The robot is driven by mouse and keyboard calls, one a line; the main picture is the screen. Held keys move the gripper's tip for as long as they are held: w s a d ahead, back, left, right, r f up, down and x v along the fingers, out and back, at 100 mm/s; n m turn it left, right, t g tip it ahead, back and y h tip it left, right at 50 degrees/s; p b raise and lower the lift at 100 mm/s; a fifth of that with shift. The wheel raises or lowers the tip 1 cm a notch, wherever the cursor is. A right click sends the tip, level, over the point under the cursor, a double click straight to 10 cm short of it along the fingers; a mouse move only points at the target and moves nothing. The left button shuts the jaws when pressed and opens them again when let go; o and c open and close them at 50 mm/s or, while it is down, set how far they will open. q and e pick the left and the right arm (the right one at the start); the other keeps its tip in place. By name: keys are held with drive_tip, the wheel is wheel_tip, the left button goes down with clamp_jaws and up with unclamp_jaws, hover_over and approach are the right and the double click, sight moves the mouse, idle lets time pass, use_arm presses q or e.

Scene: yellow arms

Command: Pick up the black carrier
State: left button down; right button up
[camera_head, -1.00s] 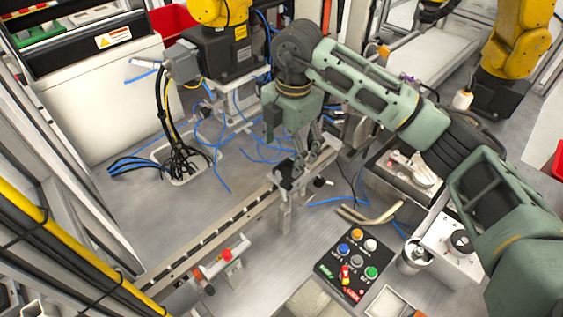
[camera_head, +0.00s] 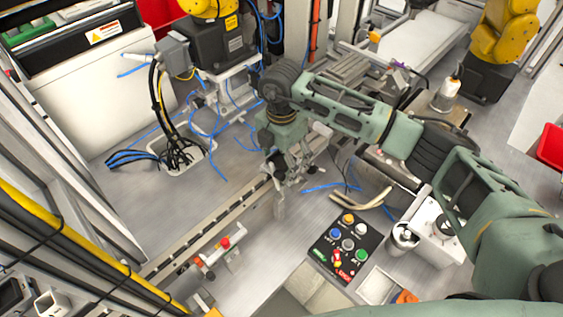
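My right arm, grey-green, comes in from the right. Its gripper (camera_head: 287,172) points down over the far end of the narrow conveyor rail (camera_head: 218,226). The fingers are small and mixed up with dark parts there, so I cannot tell whether they are open or shut. No black carrier can be made out clearly; dark shapes at the fingers may be part of it or of the gripper. My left gripper is not in view.
A black button panel (camera_head: 345,248) stands right of the rail. A red-knobbed fixture (camera_head: 222,246) sits beside the rail's near part. Blue cables (camera_head: 212,125) lie behind the gripper. A yellow robot arm (camera_head: 503,40) stands at the back right. Bare metal lies left of the rail.

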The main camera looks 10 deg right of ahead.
drive_tip(key=c, duration=1.4)
drive_tip(key=shift+r, duration=0.1)
